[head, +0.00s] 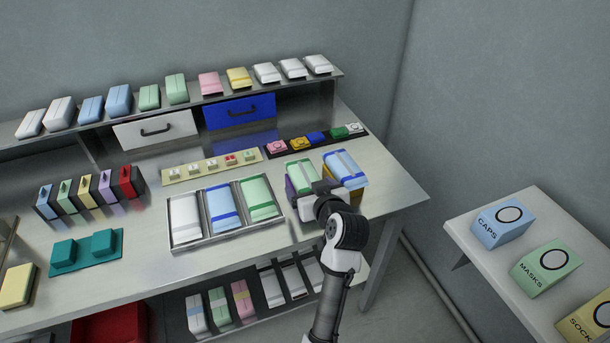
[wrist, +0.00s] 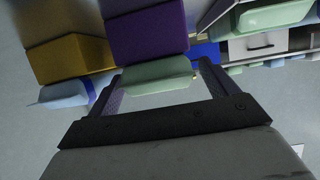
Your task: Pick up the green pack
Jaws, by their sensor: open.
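A light green pack (head: 299,170) lies on top of a purple block (head: 291,187) at the right part of the table. In the wrist view the green pack (wrist: 158,75) sits against the purple block (wrist: 147,32), between the fingers. My gripper (wrist: 161,72) is open, with one finger at either side of the pack; I cannot tell whether they touch it. In the head view my wrist hides the fingers and part of the pack. Other green packs are in the tray (head: 259,197) and on the upper shelf (head: 177,89).
A blue-and-white pack (head: 344,168) on a yellow block (wrist: 71,59) stands close beside the purple block. A metal tray (head: 227,237) with white, blue and green packs is to the left. Drawers (head: 240,112) and small coloured items (head: 316,138) are behind.

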